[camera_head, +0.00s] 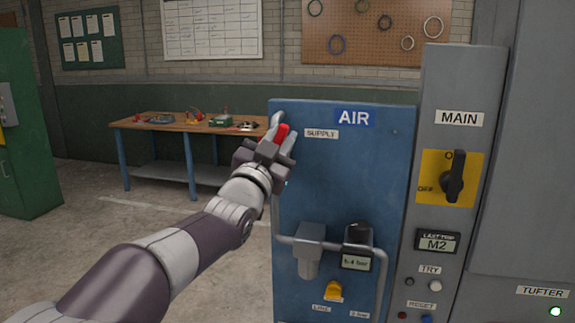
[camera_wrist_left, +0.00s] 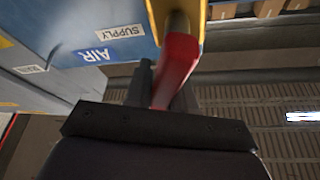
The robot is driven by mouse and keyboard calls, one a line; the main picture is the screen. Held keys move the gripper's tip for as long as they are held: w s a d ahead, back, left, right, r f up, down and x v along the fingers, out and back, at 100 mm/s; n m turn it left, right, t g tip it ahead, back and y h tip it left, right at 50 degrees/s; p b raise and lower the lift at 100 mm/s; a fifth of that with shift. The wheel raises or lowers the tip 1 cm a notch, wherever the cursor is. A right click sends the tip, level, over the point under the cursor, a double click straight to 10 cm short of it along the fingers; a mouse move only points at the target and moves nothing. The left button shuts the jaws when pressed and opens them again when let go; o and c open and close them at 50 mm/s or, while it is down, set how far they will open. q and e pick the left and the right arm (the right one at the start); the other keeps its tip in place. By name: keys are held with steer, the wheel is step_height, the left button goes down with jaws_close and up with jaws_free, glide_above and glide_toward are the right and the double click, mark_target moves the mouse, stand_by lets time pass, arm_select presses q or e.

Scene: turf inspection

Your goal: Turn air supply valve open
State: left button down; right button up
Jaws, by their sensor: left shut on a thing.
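The red air supply valve handle (camera_head: 282,132) is at the upper left of the blue AIR panel (camera_head: 345,180), beside the SUPPLY label (camera_head: 321,134). My left gripper (camera_head: 278,138) is shut on the handle. In the left wrist view the red handle (camera_wrist_left: 175,68) runs from a metal stem in a yellow part (camera_wrist_left: 203,12) down between the gripper's fingers (camera_wrist_left: 162,92). The fingers partly hide the handle in both views. My right gripper is in neither view.
A grey cabinet stands right of the panel, with a black MAIN switch (camera_head: 454,178) on a yellow plate. A pipe, regulator and gauge (camera_head: 357,250) sit lower on the panel. A workbench (camera_head: 190,128) stands behind. Open floor lies to the left.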

arm_select(q)
steer(key=shift+w+a+f+n+t+y+b, duration=0.15)
steer(key=shift+a+n+t+y+b, duration=0.15)
steer(key=shift+n+y+b, duration=0.55)
steer(key=shift+w+a+f+n+t+y+b, duration=0.2)
steer(key=shift+a+n+b, duration=0.15)
steer(key=shift+n, duration=0.85)
steer(key=shift+w+a+f+n+t+y+b, duration=0.2)
steer(key=shift+n+y+b, duration=0.4)
steer(key=shift+n, duration=0.45)
steer(key=shift+a+r, duration=0.1)
steer(key=c, duration=1.2)
jaws_free()
steer(key=shift+o, duration=0.8)
steer(key=shift+s+r, duration=0.1)
steer(key=shift+s+a+r, duration=0.1)
steer(key=shift+r, duration=0.1)
